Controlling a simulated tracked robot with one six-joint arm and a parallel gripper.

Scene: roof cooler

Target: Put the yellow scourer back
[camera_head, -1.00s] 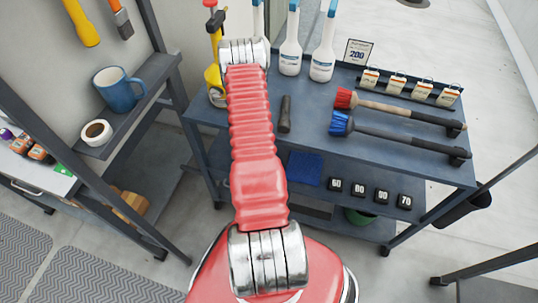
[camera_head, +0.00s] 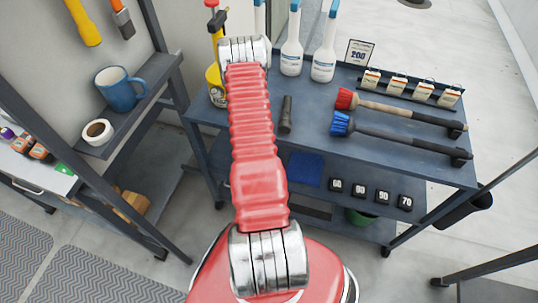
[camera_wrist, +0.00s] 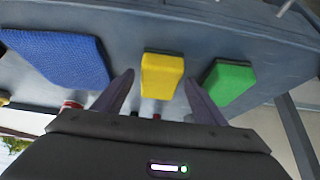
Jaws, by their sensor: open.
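The yellow scourer (camera_wrist: 162,75) shows in the wrist view as a yellow block with a darker layer along one edge, against a grey-blue shelf surface (camera_wrist: 200,30). My gripper (camera_wrist: 158,80) is open, with one finger to each side of the scourer in the picture. Gaps show between the fingers and the block. I cannot tell how far the fingertips are from it in depth. A green scourer (camera_wrist: 229,80) is to the right, and a blue cloth or pad (camera_wrist: 58,58) to the left. In the head view my arm hides the gripper and the yellow scourer.
A blue mug (camera_head: 118,91) stands on the left rack.

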